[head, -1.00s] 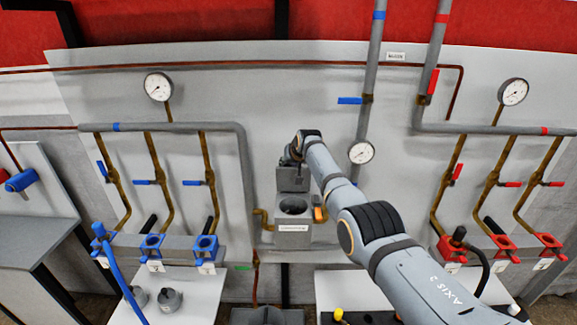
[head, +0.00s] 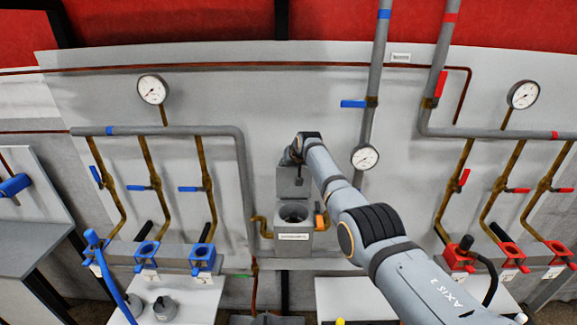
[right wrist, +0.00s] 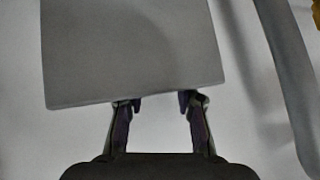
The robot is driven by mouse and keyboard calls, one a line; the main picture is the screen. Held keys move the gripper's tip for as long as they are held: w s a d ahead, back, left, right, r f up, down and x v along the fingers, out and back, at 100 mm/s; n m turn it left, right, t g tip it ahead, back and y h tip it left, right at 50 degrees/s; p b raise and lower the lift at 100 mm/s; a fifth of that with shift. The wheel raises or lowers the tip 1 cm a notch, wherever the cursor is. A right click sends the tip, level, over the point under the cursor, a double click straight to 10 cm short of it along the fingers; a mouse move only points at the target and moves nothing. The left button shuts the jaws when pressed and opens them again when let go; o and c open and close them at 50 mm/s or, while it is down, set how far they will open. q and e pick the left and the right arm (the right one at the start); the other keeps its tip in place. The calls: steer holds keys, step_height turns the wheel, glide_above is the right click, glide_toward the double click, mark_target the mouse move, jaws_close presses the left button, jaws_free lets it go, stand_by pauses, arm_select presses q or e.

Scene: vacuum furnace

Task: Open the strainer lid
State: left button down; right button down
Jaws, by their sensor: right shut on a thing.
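The strainer is a grey box (head: 293,238) with a round dark opening in its top and a white label on its front. Its square grey lid (head: 292,187) stands raised, about upright, behind the opening. The lid also fills the upper middle of the right wrist view (right wrist: 132,50). My right gripper (head: 294,160) is at the lid's upper edge, shut on it. In the right wrist view, its two fingertips (right wrist: 160,101) meet the lid's edge, some distance apart. Their exact contact is dark and partly hidden. My left gripper is not in view.
A gauge (head: 365,157) and grey pipe stand close to my right arm. Blue fittings (head: 203,255) are at left, red ones (head: 510,252) at right.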

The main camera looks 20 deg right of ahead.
steer(key=shift+d+f, duration=0.1)
steer(key=c, duration=1.3)
jaws_free()
steer(key=o, duration=0.3)
steer(key=shift+w+f, duration=0.1)
steer(key=shift+f, duration=0.05)
steer(key=shift+s+r, duration=0.3)
steer(key=shift+r, duration=0.15)
steer(key=v, duration=1.1)
